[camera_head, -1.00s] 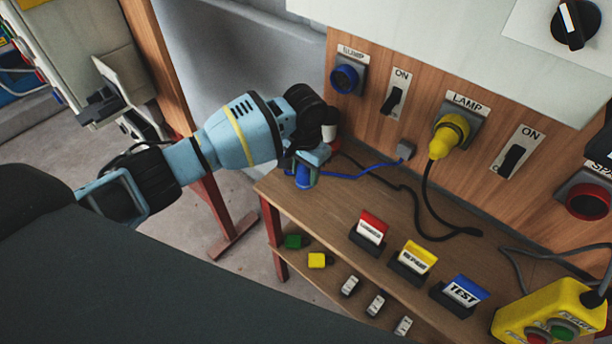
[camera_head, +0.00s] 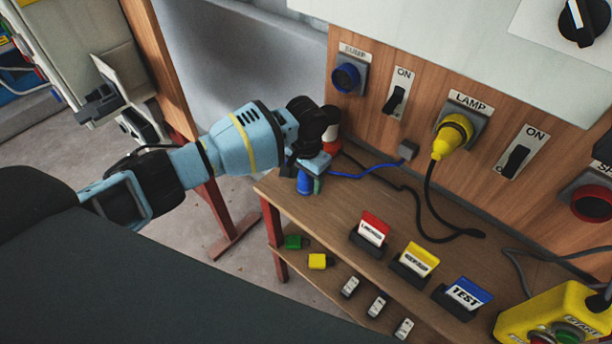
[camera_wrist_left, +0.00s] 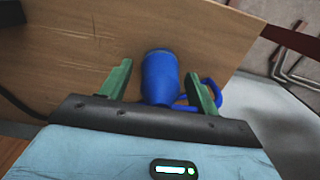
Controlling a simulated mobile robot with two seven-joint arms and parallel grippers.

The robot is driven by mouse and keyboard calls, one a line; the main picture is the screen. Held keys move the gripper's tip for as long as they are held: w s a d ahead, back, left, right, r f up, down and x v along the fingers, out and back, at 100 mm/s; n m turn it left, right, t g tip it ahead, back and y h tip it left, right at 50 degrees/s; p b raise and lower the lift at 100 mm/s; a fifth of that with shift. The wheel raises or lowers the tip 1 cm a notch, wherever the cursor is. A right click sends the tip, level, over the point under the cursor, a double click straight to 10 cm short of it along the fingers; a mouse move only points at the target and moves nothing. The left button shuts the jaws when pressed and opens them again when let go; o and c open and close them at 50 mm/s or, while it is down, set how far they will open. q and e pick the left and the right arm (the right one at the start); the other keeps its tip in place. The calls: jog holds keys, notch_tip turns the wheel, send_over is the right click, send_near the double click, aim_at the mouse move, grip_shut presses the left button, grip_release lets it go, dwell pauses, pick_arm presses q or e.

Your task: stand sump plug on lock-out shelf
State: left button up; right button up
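The blue sump plug (camera_head: 304,184) is at the left end of the wooden shelf, with a blue cable (camera_head: 352,174) running right to a small grey block (camera_head: 408,150). My left gripper (camera_head: 311,185) reaches down over it. In the left wrist view the plug (camera_wrist_left: 160,78) is between the green fingers of the gripper (camera_wrist_left: 160,84), with a clear gap on the left and a smaller one on the right. The fingers look open around it. Whether its end touches the shelf is hard to tell. The blue sump socket (camera_head: 346,77) is empty. My right gripper is out of view.
A yellow button box (camera_head: 553,314) is at lower right. A red-and-white object (camera_head: 331,138) stands behind my gripper.

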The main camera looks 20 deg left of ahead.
pick_arm(q)
notch_tip(320, 180, up, 12)
jog(key=shift+r+p, duration=0.15)
jog(key=shift+p, duration=0.65)
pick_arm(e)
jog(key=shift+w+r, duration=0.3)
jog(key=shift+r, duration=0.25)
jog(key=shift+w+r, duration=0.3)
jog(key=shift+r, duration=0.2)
